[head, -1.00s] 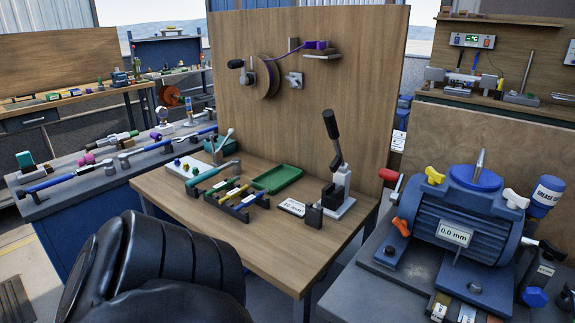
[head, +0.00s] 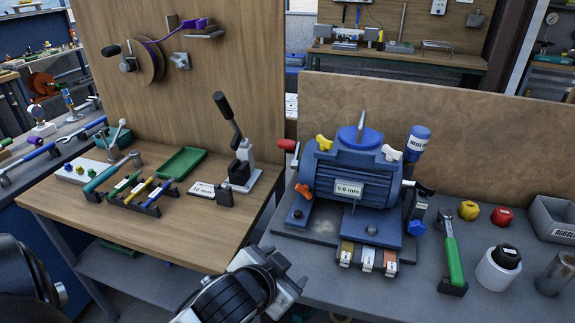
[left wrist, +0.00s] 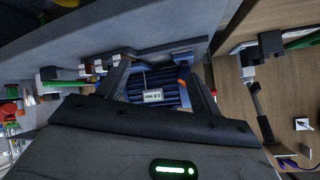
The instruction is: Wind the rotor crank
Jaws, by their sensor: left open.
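A blue finned motor (head: 352,175) with a label reading 0.0 mm stands on the grey bench. A crank-like arm with a black grip (head: 424,190) sticks out at its right side, and a red-ended handle (head: 288,146) at its left; I cannot tell for sure which is the rotor crank. My left arm's wrist shows at the bottom middle of the head view, apart from the motor; its fingertips are not clear there. In the left wrist view my left gripper (left wrist: 160,75) is open and empty, with the motor (left wrist: 155,92) beyond and between its fingers. My right gripper is not in view.
Small labelled blocks (head: 368,258) sit before the motor. A wooden table (head: 190,225) stands left.

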